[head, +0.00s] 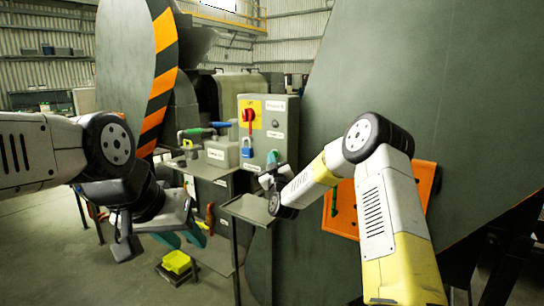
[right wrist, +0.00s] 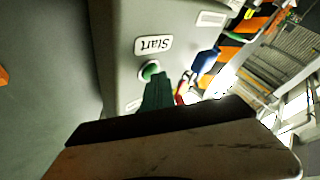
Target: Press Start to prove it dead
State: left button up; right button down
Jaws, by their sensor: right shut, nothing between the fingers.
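The grey control box (head: 262,135) stands in the middle of the head view. It carries a red rotary switch (head: 249,115) on a yellow plate and a blue padlock (head: 247,147). In the right wrist view, the Start label (right wrist: 153,44) appears upside down beside the green Start button (right wrist: 150,69). My right gripper (right wrist: 157,88) is shut and empty. Its green fingertips are right at the button; I cannot tell whether they touch it. My left gripper (head: 180,238) is at the lower left, apart from the box, its teal fingers seemingly spread and empty.
A grey shelf (head: 248,209) stands below the box. A large dark green panel (head: 335,75) rises to its right, with an orange plate (head: 425,185) behind my right arm. A yellow container (head: 177,262) sits low on the left. Pipes with coloured handles (head: 195,131) lie left of the box.

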dwell(0.4)
jog(key=shift+s+a, duration=0.25)
jog(key=shift+s, duration=0.15)
jog(key=shift+s+a, duration=0.9)
jog(key=shift+s, duration=0.3)
jog(key=shift+s+a, duration=0.85)
jog(key=shift+s, duration=0.35)
